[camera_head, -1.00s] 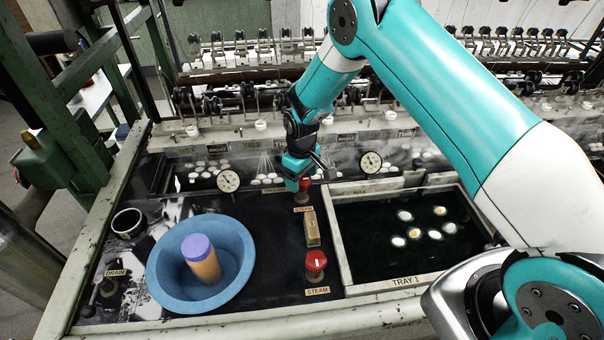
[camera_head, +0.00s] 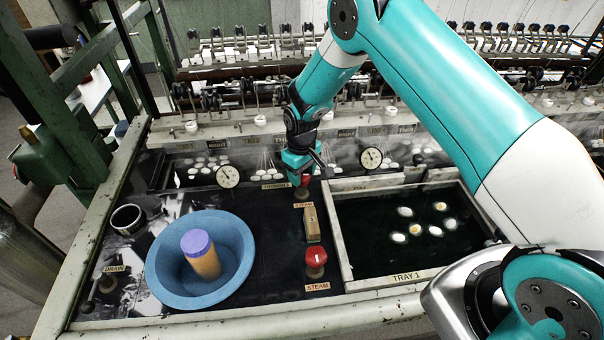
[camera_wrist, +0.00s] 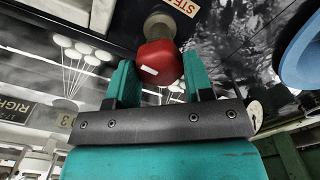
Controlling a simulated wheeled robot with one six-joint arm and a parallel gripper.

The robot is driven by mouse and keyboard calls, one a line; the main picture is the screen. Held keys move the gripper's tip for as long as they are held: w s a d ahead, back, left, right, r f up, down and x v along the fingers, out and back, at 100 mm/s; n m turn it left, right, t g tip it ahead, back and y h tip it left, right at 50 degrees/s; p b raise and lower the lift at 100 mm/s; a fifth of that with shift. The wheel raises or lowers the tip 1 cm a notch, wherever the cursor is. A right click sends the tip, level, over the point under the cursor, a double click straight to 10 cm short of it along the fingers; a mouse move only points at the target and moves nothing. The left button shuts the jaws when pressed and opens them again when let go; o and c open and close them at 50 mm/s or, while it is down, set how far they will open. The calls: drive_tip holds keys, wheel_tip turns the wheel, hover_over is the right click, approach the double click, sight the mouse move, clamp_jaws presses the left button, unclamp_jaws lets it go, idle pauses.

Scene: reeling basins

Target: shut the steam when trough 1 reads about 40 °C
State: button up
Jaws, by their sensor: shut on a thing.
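My gripper (camera_head: 302,178) reaches down to the far red steam knob (camera_head: 304,182), which stands behind a brass block. In the wrist view my gripper (camera_wrist: 160,80) has a finger on each side of the red knob (camera_wrist: 159,62), with a pale mark on its face. A nearer red steam knob (camera_head: 316,258) stands free by its STEAM label. Two round white dials, left (camera_head: 228,176) and right (camera_head: 371,158), are on the back edge; their readings are too small to tell. A small label (camera_head: 275,185), apparently for a trough, lies left of the gripper.
A blue basin (camera_head: 160,270) with an orange, purple-topped cylinder (camera_head: 203,262) stands at left. Tray 1 (camera_head: 407,275) holds dark water with several white cocoons. A brass block (camera_head: 312,225) lies between the knobs. Reeling machinery lines the back.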

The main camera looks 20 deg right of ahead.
drive_tip(key=m+b, duration=0.2)
drive_tip(key=m, duration=0.2)
drive_tip(key=shift+f, duration=0.1)
drive_tip(key=m+b, duration=0.2)
drive_tip(key=m, duration=0.2)
idle(0.4)
drive_tip(key=o, duration=0.9)
wheel_tip(320, 180, up, 18)
drive_tip(key=b, duration=0.3)
drive_tip(key=shift+f+b, duration=0.15)
drive_tip(key=shift+b, duration=0.15)
